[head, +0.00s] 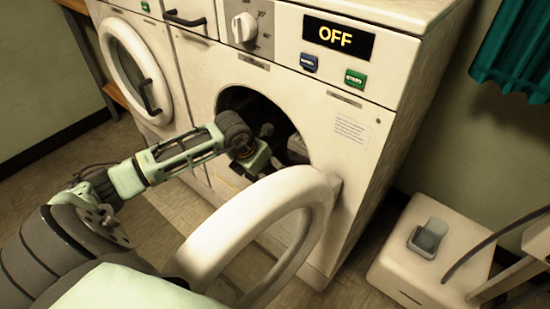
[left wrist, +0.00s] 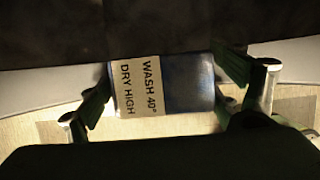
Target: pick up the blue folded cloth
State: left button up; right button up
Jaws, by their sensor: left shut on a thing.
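The blue folded cloth (left wrist: 188,82) shows in the left wrist view with a pale label reading "WASH 40° DRY HIGH" on its left part. My left gripper (left wrist: 165,88) has one finger at each side of the cloth and is shut on it. In the head view my left arm reaches in from the left, and the left gripper (head: 268,140) is at the round opening of the right-hand machine (head: 355,70). I cannot clearly make out the cloth in the dark opening there. My right gripper is not in view.
The machine's round door (head: 215,240) stands open in front, below my arm. Its display (head: 338,37) reads "OFF", above a blue button (head: 309,62) and a green button (head: 355,78). A second machine's door (head: 135,70) is shut. A white box (head: 400,270) stands at right.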

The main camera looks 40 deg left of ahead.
pick_arm(q)
jog(key=s, duration=0.9)
jog(key=shift+a+p, duration=0.3)
jog(key=shift+p, duration=0.15)
